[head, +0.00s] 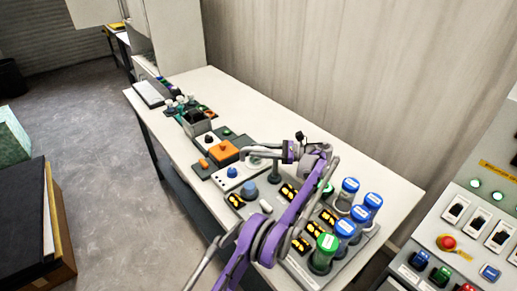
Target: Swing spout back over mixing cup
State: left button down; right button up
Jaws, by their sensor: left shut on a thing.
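My left gripper (262,152) reaches in over the table at the end of my purple arm, with its grey fingers pointing left. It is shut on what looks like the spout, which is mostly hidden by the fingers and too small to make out. A grey round part, possibly the mixing cup (256,162), shows just below the fingers; I cannot tell whether the spout is over it. My right gripper is not in view.
Blue-capped jars (347,228) and a green-capped jar (325,252) stand close to my arm. An orange box (225,152) and a white unit with a blue knob (232,173) lie left. A control panel (465,225) stands at right. The table's back strip (300,125) is clear.

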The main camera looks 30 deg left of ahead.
pick_arm(q)
jog(key=c, duration=0.5)
grip_release()
jog(key=shift+c, duration=0.2)
notch_tip(320, 180, up, 10)
jog(key=shift+r+p, duration=0.1)
jog(key=shift+p, duration=0.35)
